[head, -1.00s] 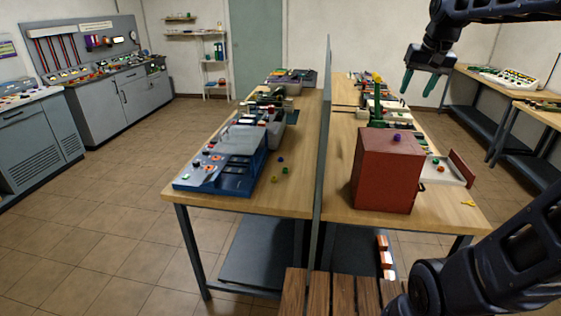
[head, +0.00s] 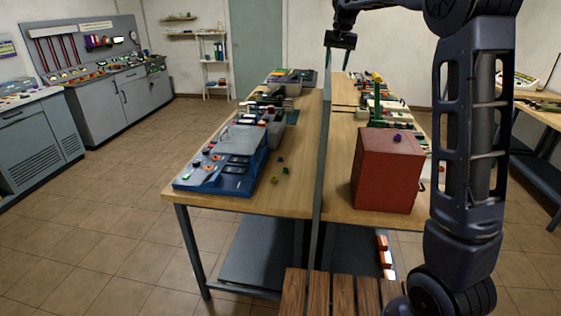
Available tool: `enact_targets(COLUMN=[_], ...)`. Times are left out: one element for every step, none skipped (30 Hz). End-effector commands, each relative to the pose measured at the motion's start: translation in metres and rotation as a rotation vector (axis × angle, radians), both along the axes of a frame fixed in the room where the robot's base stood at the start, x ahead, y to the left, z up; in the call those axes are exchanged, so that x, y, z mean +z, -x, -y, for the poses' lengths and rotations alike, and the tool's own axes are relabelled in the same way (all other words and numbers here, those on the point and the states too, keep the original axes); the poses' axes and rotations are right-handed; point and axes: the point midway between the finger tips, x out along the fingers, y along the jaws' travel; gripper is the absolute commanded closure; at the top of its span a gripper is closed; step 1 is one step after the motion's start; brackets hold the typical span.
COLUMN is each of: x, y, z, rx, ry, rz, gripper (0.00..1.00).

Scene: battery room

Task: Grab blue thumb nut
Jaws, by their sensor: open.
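A small dark blue piece (head: 280,159), which looks like the blue thumb nut, lies on the left wooden bench top, just right of the blue device. It is too small to make out its shape. Two small yellowish pieces lie close to it, one (head: 285,170) just in front and another (head: 274,180) nearer the bench edge. My gripper (head: 338,60) is open and empty, high up near the top of the upright divider. It is apart from the bench and above and to the right of the blue piece.
A blue device (head: 225,160) covers much of the left bench (head: 295,195). A thin upright divider (head: 321,150) separates it from the right side, where a red box (head: 388,170) stands. A brown slatted surface (head: 330,292) is in front. My arm hides part of the right.

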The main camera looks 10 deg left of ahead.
Motion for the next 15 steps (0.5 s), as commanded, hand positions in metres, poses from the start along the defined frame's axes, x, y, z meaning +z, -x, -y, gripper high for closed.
enact_targets(x=[-0.007, -0.010, -0.015, -0.019, -0.021, -0.027, -0.031, -0.035, -0.040, -0.044, -0.047, -0.052, -0.055, -0.057, -0.061], y=[-0.011, -0.016, -0.023, -0.028, -0.033, -0.039, -0.043, -0.047, -0.052, -0.055, -0.058, -0.061, -0.063, -0.064, -0.066], z=[-0.017, -0.027, -0.039, -0.049, -0.059, -0.071, -0.081, -0.090, -0.102, -0.111, -0.119, -0.129, -0.136, -0.142, -0.150], rx=[0.005, 0.006, 0.007, 0.009, 0.011, 0.012, 0.013, 0.015, 0.017, 0.019, 0.020, 0.022, 0.023, 0.024, 0.027], ry=[0.008, 0.010, 0.014, 0.019, 0.021, 0.026, 0.031, 0.034, 0.040, 0.044, 0.047, 0.050, 0.054, 0.055, 0.059], rz=[-0.007, -0.009, -0.012, -0.014, -0.015, -0.018, -0.020, -0.021, -0.024, -0.025, -0.025, -0.026, -0.026, -0.026, -0.028], gripper=[0.51, 0.51, 0.51, 0.51, 0.51, 0.51, 0.51, 0.51, 0.51, 0.51, 0.51, 0.51, 0.51, 0.51, 0.51])
